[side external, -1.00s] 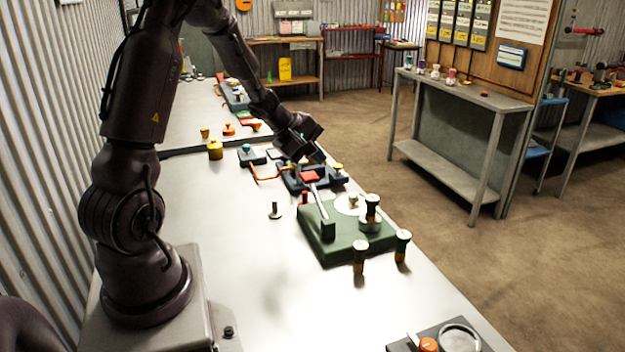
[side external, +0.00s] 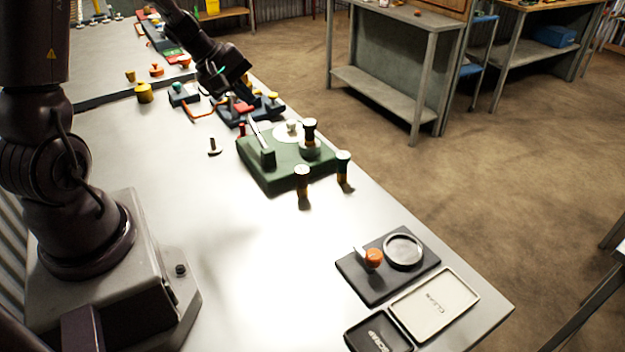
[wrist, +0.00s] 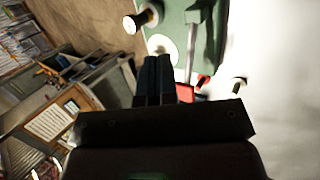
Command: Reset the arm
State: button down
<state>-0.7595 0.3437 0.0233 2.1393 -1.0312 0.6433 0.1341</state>
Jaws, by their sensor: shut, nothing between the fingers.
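My gripper (side external: 243,96) is at the far part of the bench, above the dark blue fixture (side external: 262,112) with a red block (side external: 243,106). In the wrist view its two dark fingers (wrist: 154,72) are together with nothing between them. In the side view the fingertips are small and partly lost against the dark fixture, so I cannot tell whether they touch it.
A black plate (side external: 372,285) with a ring and orange knob, a white tray (side external: 435,304) and a black tray (side external: 379,334) lie at the near end. Yellow pots stand behind left.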

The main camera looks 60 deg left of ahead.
jog(key=s+d+r+m+y, duration=0.1)
jog(key=s+d+r+m, duration=0.5)
jog(key=d, duration=0.4)
jog(key=s+d+r+m+y, duration=0.1)
jog(key=s+d+r+m, duration=0.6)
jog(key=d+r+m, duration=0.2)
jog(key=shift+d+m+g, duration=0.4)
jog(key=shift+d+m, duration=0.2)
jog(key=shift+m, duration=0.5)
